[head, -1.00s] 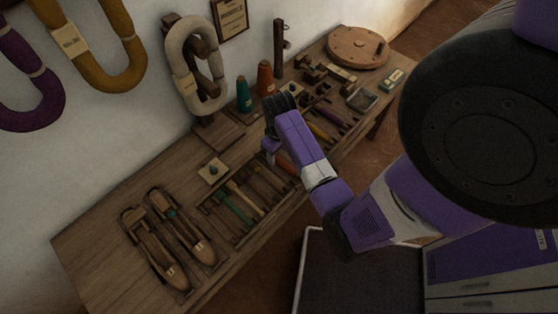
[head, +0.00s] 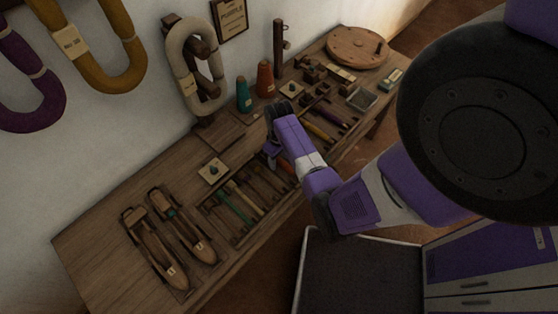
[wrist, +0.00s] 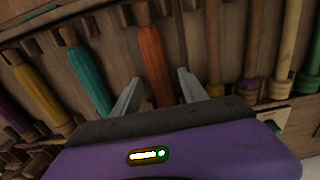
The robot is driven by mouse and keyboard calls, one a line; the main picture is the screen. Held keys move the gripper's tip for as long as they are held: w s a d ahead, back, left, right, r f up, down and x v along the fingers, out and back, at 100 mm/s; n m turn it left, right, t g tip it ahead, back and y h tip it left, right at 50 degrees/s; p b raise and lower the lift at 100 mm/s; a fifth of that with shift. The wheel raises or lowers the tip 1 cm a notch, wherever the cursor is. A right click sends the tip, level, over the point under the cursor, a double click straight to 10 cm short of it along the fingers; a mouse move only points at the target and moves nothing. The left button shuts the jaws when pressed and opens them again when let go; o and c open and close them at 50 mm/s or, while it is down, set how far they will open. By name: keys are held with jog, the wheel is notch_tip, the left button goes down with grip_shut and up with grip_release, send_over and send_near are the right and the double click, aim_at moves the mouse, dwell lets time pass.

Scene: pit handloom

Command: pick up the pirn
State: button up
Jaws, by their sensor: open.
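Several pirns lie side by side in a wooden rack (head: 238,238) on the bench. In the wrist view an orange pirn (wrist: 152,60) lies between the lines of my two fingers. A teal pirn (wrist: 88,78) and a yellow pirn (wrist: 38,92) are to its left, and bare brown and olive ones (wrist: 287,45) are to its right. My gripper (wrist: 158,92) is open and empty, with a finger on each side of the orange pirn; I cannot tell how far above it.
Two wooden shuttles (head: 160,255) lie at the bench's left end. Teal (head: 243,95) and orange (head: 265,78) cones, a wooden post (head: 278,45) and a hanging pale skein (head: 180,65) stand behind the rack. A round wooden disc (head: 357,46) is at the far end.

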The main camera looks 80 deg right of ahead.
aim_at(278, 159)
jog(key=shift+c, duration=0.2)
grip_shut()
notch_tip(278, 159, up, 20)
jog(key=p, duration=0.1)
jog(key=shift+p, duration=0.3)
jog(key=shift+d+r, duration=0.15)
jog(key=shift+r, duration=0.05)
dwell(0.4)
jog(key=shift+w+a, duration=0.15)
jog(key=shift+a, duration=0.05)
